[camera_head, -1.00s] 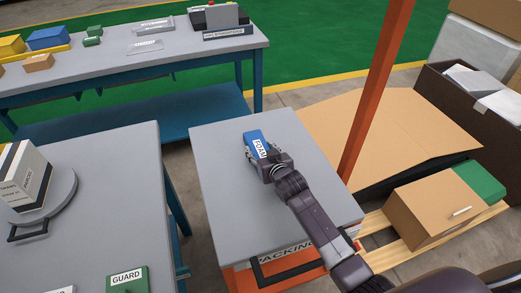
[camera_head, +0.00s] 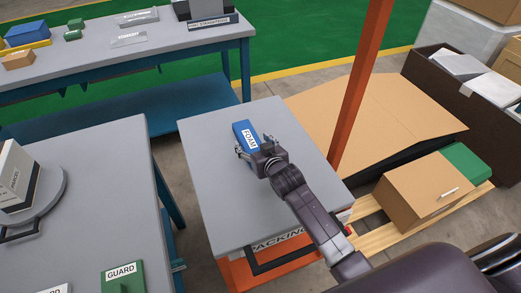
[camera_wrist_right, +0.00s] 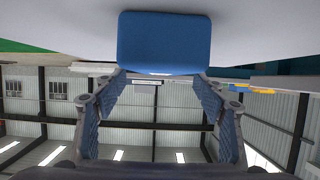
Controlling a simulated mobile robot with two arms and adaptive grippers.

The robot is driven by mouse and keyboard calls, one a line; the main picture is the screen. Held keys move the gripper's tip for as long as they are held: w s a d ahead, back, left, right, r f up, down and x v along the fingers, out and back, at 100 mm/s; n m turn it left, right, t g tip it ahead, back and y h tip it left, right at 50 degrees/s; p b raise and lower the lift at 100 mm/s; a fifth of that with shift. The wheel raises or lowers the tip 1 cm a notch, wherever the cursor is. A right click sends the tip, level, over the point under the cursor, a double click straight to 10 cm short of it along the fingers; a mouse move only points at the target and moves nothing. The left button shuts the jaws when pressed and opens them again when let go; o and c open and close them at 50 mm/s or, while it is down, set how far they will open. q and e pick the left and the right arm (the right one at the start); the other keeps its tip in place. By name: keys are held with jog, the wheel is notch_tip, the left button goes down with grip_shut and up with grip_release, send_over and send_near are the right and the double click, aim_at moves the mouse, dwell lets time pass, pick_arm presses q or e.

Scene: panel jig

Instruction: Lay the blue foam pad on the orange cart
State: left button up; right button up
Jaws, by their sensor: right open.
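The blue foam pad (camera_head: 243,131), with a white FOAM label, lies on the grey top of the orange cart (camera_head: 215,190), toward its far side. My right gripper (camera_head: 255,148) is open at the near end of the pad. In the right wrist view the pad (camera_wrist_right: 164,42) rests on the grey surface just beyond the open fingertips (camera_wrist_right: 160,84), with nothing held between the fingers. The pad's near end is partly hidden by the gripper in the head view. My left gripper is not in view.
An orange post (camera_head: 360,85) rises beside the cart's right edge. A grey table with a green GUARD part (camera_head: 122,278) stands left. A blue-legged bench (camera_head: 110,65) is behind. A pallet with a cardboard box (camera_head: 425,190) is at right. The cart top around the pad is clear.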

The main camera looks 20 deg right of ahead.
jog(key=v, duration=0.8)
jog(key=shift+s+r, duration=0.15)
jog(key=shift+s, duration=0.15)
